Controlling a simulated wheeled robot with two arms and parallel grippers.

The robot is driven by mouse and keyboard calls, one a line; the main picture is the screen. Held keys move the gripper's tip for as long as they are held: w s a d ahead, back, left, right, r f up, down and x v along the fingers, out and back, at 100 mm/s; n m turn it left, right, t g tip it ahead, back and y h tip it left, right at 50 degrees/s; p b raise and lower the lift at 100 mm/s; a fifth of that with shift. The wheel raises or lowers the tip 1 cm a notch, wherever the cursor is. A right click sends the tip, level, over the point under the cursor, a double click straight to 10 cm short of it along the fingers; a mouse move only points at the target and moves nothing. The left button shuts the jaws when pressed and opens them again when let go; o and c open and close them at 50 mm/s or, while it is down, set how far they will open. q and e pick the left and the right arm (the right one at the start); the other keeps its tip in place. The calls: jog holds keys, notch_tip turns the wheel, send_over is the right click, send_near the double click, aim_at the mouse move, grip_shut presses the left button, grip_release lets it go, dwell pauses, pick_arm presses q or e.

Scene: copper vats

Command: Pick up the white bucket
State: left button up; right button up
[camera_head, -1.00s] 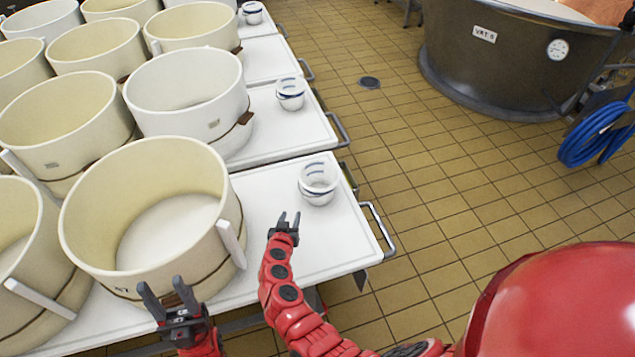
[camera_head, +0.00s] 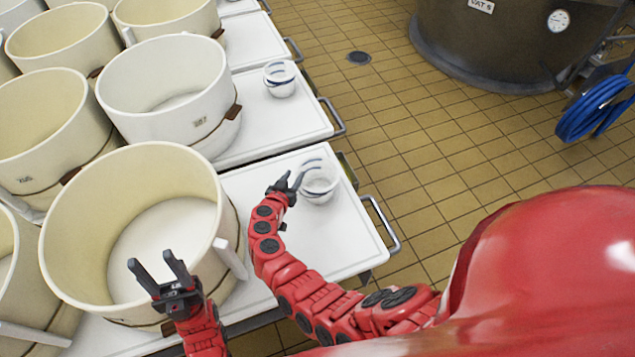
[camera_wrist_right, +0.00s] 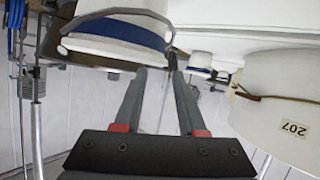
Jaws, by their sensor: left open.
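The small white bucket (camera_head: 319,184) with blue bands stands on the near white table, right of the large vats. It also shows large at the upper left of the right wrist view (camera_wrist_right: 115,32), partly cut off by the top edge. My right gripper (camera_head: 292,180) is open and empty, just left of this bucket, its fingertips close to the bucket's side. Whether they touch it I cannot tell. In the wrist view its two fingers (camera_wrist_right: 159,73) are apart. My left gripper (camera_head: 151,262) is open and empty, in front of the nearest large cream vat (camera_head: 75,235).
A second small bucket (camera_head: 281,80) stands on the table behind. Large cream vats crowd the left, one labelled 207 (camera_wrist_right: 275,125). The near table (camera_head: 330,240) has a metal side handle (camera_head: 385,228). A dark vat (camera_head: 500,50) and blue hose (camera_head: 592,108) are at the upper right.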

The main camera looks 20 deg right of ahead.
jog(key=x, duration=0.4)
jog(key=shift+f, duration=0.15)
grip_shut()
dwell(1.3)
